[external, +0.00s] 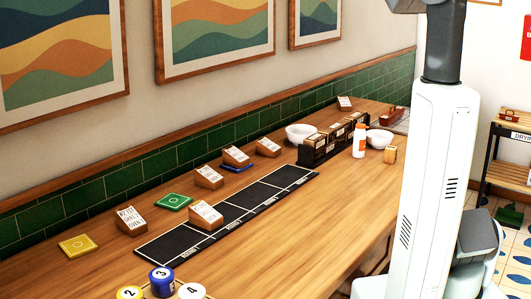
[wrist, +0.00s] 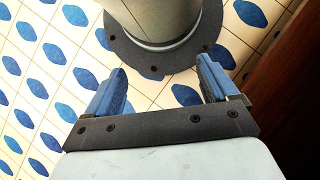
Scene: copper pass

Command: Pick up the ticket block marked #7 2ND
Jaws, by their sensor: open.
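Several wooden ticket blocks with white faces stand along the counter in the external view: a near left block (external: 130,221), a block on the black strip (external: 206,216), and a middle block (external: 209,178). Farther back are another block (external: 236,157), one near the white bowl (external: 268,147) and one by the wall (external: 344,103). The print is too small to tell which is marked #7 2ND. My gripper (wrist: 161,86) is open and empty in the wrist view, over the patterned floor, with no block near its blue fingers. It does not show in the external view.
The wooden counter (external: 285,225) has clear room at its front. A black strip (external: 160,246) with marked sections lies along it. A dark rack (external: 320,148), white bowls (external: 300,132), a white bottle (external: 359,142) and numbered balls (external: 161,281) also stand there.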

